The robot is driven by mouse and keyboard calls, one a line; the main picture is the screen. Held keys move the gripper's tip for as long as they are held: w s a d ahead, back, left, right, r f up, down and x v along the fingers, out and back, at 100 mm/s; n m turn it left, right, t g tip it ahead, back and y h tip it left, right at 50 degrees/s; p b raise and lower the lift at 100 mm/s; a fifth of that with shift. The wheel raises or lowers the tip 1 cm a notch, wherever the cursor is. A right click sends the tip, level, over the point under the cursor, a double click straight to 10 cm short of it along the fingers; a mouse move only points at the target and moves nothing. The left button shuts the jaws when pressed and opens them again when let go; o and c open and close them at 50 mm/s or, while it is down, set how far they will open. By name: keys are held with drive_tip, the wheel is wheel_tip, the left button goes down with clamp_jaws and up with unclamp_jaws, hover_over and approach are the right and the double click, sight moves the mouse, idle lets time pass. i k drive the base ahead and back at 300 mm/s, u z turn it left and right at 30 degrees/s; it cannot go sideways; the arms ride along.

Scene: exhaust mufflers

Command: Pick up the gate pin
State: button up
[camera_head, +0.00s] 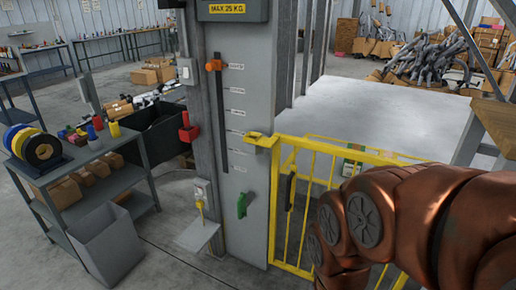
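I cannot tell for certain which part is the gate pin. A yellow gate (311,195) stands at the middle right, beside a grey column (240,110). A yellow latch piece (261,139) sits at the gate's upper left corner, against the column. A small yellow piece (200,207) hangs below a pale box on the narrow post at the column's left. A green handle (243,205) is on the column's lower front. My copper-coloured arm fills the lower right and covers part of the gate. My gripper is not in view.
A grey shelf (128,178) with tape rolls, cups and boxes stands at the left, with a grey bin (105,240) before it. A pale platform (385,110) lies behind the gate.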

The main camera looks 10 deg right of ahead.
sight(185, 114)
drive_tip(key=u, duration=0.25)
drive_tip(key=k, duration=0.3)
drive_tip(key=z, duration=0.45)
drive_tip(key=i, duration=0.9)
drive_tip(key=u, duration=1)
drive_tip(key=i, duration=0.8)
drive_tip(key=u, duration=0.9)
